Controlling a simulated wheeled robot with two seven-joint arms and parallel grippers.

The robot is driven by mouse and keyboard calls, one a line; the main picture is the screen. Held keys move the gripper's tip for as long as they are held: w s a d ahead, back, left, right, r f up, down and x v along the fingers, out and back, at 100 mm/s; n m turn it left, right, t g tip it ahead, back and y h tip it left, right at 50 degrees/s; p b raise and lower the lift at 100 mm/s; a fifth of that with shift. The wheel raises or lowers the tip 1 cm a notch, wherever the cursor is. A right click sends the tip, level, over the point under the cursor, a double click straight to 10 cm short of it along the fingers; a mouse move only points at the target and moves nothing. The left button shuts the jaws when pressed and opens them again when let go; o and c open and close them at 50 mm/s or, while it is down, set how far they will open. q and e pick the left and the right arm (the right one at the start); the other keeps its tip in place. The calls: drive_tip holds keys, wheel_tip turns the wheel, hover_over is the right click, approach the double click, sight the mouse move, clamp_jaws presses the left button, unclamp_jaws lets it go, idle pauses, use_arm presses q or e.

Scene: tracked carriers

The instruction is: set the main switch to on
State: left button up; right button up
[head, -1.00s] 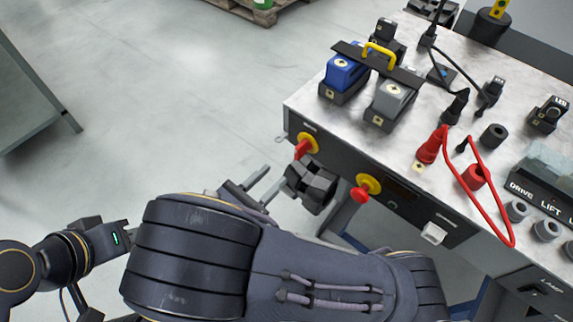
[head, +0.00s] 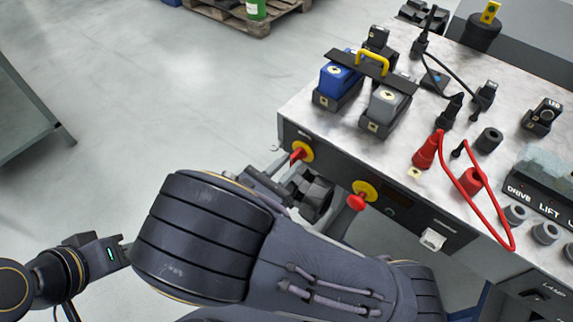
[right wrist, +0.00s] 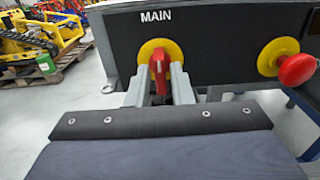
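The main switch is a red handle on a yellow disc, below the label MAIN, on the console's dark front panel. It shows in the head view (head: 298,154) and in the right wrist view (right wrist: 159,66), where the handle stands upright. My right gripper (right wrist: 161,88) is at the switch, with one finger on each side of the red handle. Narrow gaps seem to show between fingers and handle; contact is not clear.
A red mushroom button (head: 356,202) on a yellow disc sits right of the switch. A white rocker (head: 432,240) is further right. On the console top (head: 318,112) stand blue and grey blocks, sockets and a red cable.

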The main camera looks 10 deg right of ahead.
clamp_jaws()
drive_tip(key=shift+m, duration=0.3)
drive_tip(key=m+b, duration=0.1)
drive_tip(key=m, duration=0.2)
drive_tip(key=shift+f+m, duration=0.15)
drive_tip(key=shift+m, duration=0.25)
drive_tip(key=m+b, duration=0.1)
drive_tip(key=m, duration=0.2)
drive_tip(key=shift+s+d+m, duration=0.1)
drive_tip(key=shift+m, duration=0.2)
drive_tip(key=m+b, duration=0.3)
drive_tip(key=m, duration=0.1)
drive_tip(key=m+b, duration=0.3)
drive_tip(key=m, duration=0.2)
drive_tip(key=shift+s+f+m, duration=0.1)
drive_tip(key=shift+f+m, duration=0.1)
drive_tip(key=shift+m, duration=0.1)
